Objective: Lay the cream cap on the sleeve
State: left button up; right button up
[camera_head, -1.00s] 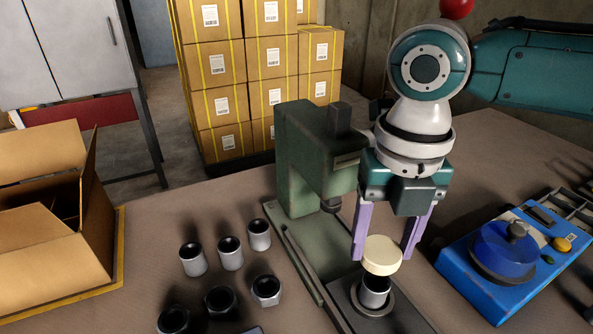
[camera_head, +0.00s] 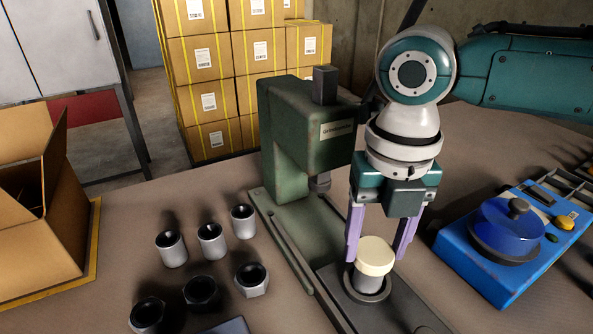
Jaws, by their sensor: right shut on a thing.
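The round cream cap (camera_head: 375,258) is between the purple fingers of my right gripper (camera_head: 380,250), which is shut on it. The cap sits directly over the grey metal sleeve (camera_head: 367,277) and hides its upper opening. I see no clear gap between cap and sleeve, but cannot tell whether the cap bears fully on it. The sleeve stands upright in a round seat on the dark base plate (camera_head: 405,314) of the green press. My left gripper is not in view.
The green press (camera_head: 305,135) stands just behind and left of my gripper. Several loose sleeves (camera_head: 210,240) stand to the left. A blue device with a knob (camera_head: 510,235) is at the right. An open carton (camera_head: 40,230) is at far left.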

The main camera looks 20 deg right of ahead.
jog(key=shift+f+p, duration=0.1)
jog(key=shift+p, duration=0.45)
dwell(1.0)
jog(key=shift+f, duration=0.35)
dwell(0.8)
jog(key=o, duration=1.4)
notch_tip(320, 180, up, 2)
jog(key=shift+r+p, duration=0.15)
jog(key=shift+p, duration=1)
notch_tip(320, 180, up, 4)
jog(key=p, duration=0.4)
